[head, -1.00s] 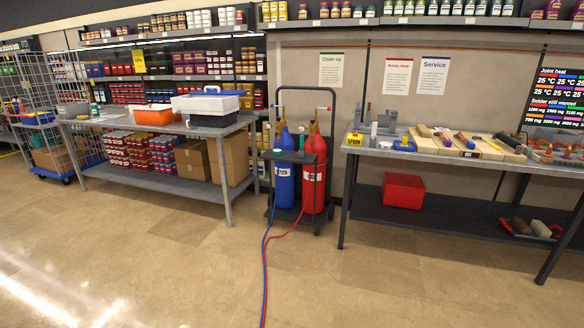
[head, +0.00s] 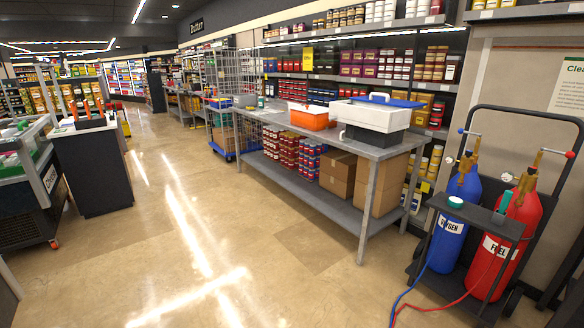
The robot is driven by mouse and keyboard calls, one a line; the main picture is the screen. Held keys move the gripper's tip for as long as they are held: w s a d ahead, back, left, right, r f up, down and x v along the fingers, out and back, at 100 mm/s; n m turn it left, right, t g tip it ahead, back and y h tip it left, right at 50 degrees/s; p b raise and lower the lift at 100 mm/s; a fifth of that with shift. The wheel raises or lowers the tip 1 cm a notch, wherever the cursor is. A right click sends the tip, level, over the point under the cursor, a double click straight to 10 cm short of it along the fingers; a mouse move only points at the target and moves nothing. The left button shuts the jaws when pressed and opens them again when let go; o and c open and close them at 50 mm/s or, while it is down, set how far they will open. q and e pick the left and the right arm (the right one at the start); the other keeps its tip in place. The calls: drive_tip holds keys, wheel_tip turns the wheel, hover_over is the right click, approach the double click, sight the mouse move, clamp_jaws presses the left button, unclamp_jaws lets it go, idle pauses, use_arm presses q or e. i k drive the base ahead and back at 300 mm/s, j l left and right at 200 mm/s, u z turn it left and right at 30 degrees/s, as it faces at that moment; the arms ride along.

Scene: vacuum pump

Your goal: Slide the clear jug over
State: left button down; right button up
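I cannot make out a clear jug in the head view. A steel table (head: 262,117) stands at the centre right. Neither of my grippers is in view.
A cart with a blue cylinder (head: 443,245) and a red cylinder (head: 499,252) stands at the right, its hoses trailing on the floor. A dark counter (head: 100,170) stands at the left. The tiled aisle (head: 185,215) between is clear.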

sight(346, 136)
drive_tip(key=i+j+z, duration=0.1)
drive_tip(key=i, duration=0.35)
drive_tip(key=i+j+z, duration=0.1)
drive_tip(key=i, duration=0.35)
drive_tip(key=i+j+z, duration=0.1)
drive_tip(key=i, duration=0.4)
drive_tip(key=j, duration=0.1)
